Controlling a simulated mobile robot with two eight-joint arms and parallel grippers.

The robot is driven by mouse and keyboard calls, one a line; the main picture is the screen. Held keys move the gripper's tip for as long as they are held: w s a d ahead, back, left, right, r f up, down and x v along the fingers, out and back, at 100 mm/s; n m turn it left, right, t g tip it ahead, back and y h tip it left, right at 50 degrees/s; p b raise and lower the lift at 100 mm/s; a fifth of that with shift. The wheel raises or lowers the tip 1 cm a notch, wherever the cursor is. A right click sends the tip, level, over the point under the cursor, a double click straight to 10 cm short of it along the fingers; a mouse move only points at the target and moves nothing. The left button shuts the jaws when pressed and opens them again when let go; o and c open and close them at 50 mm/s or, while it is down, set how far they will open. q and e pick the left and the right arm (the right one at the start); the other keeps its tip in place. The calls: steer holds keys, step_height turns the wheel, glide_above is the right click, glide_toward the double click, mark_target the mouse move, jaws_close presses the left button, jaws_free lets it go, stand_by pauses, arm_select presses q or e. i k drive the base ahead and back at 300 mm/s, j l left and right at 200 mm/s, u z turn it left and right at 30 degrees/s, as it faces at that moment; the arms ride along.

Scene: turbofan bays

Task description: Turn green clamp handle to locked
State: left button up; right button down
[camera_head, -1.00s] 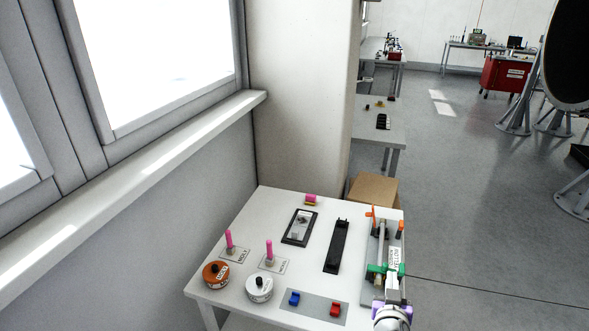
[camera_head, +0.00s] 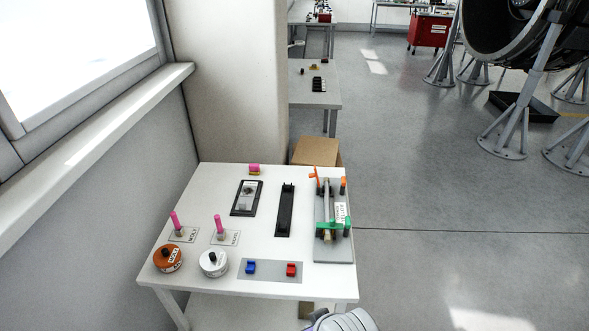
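The green clamp handle (camera_head: 334,225) is on a grey clamp fixture (camera_head: 335,254) at the right edge of the white table. It lies crosswise, left to right, over the fixture's long metal bar. A white label (camera_head: 341,212) with small text stands beside it; I cannot read whether it marks locked. An orange handle (camera_head: 314,174) stands at the fixture's far end. Part of one of my arms, white and purple, shows at the bottom edge, below the table's front edge and apart from the handle. Neither gripper's fingers show.
The white table (camera_head: 270,190) also bears a black rail (camera_head: 285,210), a switch plate (camera_head: 246,198), pink-topped levers (camera_head: 218,225), an orange knob (camera_head: 168,258), a white knob (camera_head: 214,263), and blue and red switches. A cardboard box (camera_head: 316,151) stands behind.

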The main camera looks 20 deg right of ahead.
mark_target(347, 219)
steer(key=z, duration=1.2)
